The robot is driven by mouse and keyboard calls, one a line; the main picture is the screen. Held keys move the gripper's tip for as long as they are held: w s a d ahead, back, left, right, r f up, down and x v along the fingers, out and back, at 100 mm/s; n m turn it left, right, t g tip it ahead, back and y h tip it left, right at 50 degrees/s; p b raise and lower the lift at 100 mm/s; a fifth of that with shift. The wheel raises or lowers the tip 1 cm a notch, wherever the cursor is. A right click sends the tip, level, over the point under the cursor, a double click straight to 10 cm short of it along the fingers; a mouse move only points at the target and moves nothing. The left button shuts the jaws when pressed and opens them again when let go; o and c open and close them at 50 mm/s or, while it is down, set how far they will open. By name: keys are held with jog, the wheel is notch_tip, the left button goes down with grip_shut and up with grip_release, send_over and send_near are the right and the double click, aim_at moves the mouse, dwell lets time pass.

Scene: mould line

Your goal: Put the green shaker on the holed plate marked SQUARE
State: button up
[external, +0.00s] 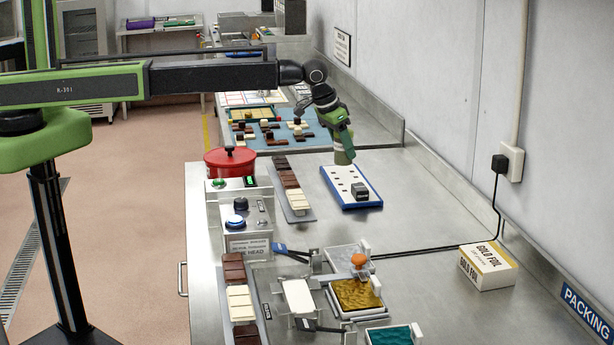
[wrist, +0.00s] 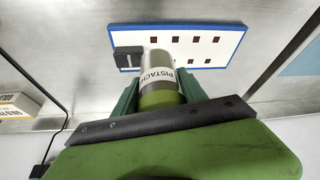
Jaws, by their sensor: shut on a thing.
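My gripper (external: 338,132) is shut on the green shaker (external: 343,156), at the far end of the holed plate (external: 341,182) in the external view. In the wrist view, the shaker (wrist: 158,98) sits between my green fingers (wrist: 155,92); it has a grey metallic end and a white label reading "PISTACH...", partly cut off. The holed plate (wrist: 225,38) is white with a blue rim and several dark square holes. The shaker overlaps its edge in the wrist view; I cannot tell whether they touch. No word SQUARE is readable on the plate.
A dark block (external: 360,190) stands on the plate's near end. A tray of chocolate bars (external: 291,190) and a red pot (external: 230,160) are to the left. A gold foil box (external: 488,266) is front right. Bare steel counter lies right of the plate.

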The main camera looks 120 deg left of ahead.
jog(key=a+f+b, duration=0.1)
jog(key=a, duration=0.1)
jog(key=a+f+b, duration=0.1)
jog(key=a, duration=0.1)
jog(key=s+a+f, duration=0.1)
jog(key=a+f, duration=0.1)
jog(key=shift+s+f+b, duration=0.1)
jog(key=shift+b, duration=0.3)
jog(key=shift+s+a, duration=0.15)
jog(key=shift+a, duration=0.2)
notch_tip(320, 180, down, 4)
jog(key=b, duration=0.4)
jog(key=shift+f, duration=0.25)
jog(key=shift+r, duration=0.25)
jog(key=shift+f, duration=0.1)
jog(key=o, duration=1)
jog(key=shift+f, duration=0.1)
jog(key=o, duration=0.5)
